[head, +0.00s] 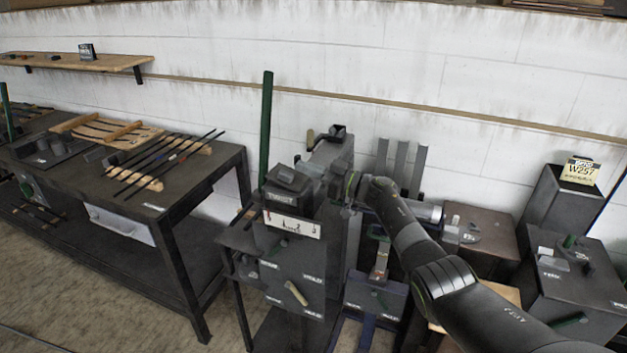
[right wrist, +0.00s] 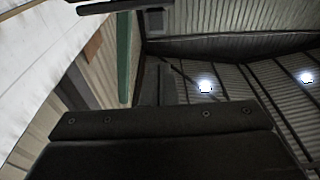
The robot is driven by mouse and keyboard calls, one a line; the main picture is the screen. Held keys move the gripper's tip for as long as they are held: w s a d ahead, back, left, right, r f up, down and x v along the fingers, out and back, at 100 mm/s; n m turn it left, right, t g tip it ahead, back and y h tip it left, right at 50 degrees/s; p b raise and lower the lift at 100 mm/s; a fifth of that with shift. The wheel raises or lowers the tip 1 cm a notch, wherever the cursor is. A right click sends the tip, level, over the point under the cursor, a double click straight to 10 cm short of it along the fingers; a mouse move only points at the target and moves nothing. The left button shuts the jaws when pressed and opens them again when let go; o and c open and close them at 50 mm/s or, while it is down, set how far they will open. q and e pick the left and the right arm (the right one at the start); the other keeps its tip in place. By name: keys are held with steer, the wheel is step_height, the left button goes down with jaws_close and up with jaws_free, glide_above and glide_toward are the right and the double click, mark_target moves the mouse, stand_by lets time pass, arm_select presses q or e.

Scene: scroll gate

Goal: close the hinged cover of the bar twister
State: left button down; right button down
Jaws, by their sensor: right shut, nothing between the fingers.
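The bar twister (head: 292,222) is a dark grey machine with a white label plate, standing left of the picture's middle in the head view. A grey upright panel (head: 336,153) with a dark piece at its top rises behind its head; it looks like the hinged cover standing raised, though my arm hides its lower part. My right gripper (head: 334,190) is shut and empty, close to the right side of the machine's head below that panel. I cannot tell whether it touches. In the right wrist view a dark plate with screws fills the bottom. My left gripper is not in view.
A tall green post (head: 266,125) stands just left of the machine. A dark workbench (head: 185,190) with several rods is at the left. A brown box (head: 484,228) and grey cabinets (head: 580,290) stand at the right. The white wall is close behind.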

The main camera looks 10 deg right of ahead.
mark_target(288, 173)
steer(key=shift+w+a+r, duration=0.25)
steer(key=shift+a, duration=0.05)
steer(key=shift+w+a+g+h, duration=0.2)
steer(key=shift+g+h, duration=0.1)
steer(key=shift+h, duration=0.1)
steer(key=shift+w+a+f, duration=0.1)
steer(key=shift+a+f, duration=0.05)
steer(key=shift+a, duration=0.1)
steer(key=shift+w+a, duration=0.15)
steer(key=shift+a, duration=0.05)
steer(key=shift+w+a+f, duration=0.35)
steer(key=shift+w+a, duration=0.1)
steer(key=shift+a, duration=0.1)
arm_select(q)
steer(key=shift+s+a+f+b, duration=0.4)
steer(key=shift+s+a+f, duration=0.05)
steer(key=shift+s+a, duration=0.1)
arm_select(e)
steer(key=shift+w+a+f, duration=0.25)
steer(key=shift+w+a, duration=0.1)
steer(key=shift+a, duration=0.25)
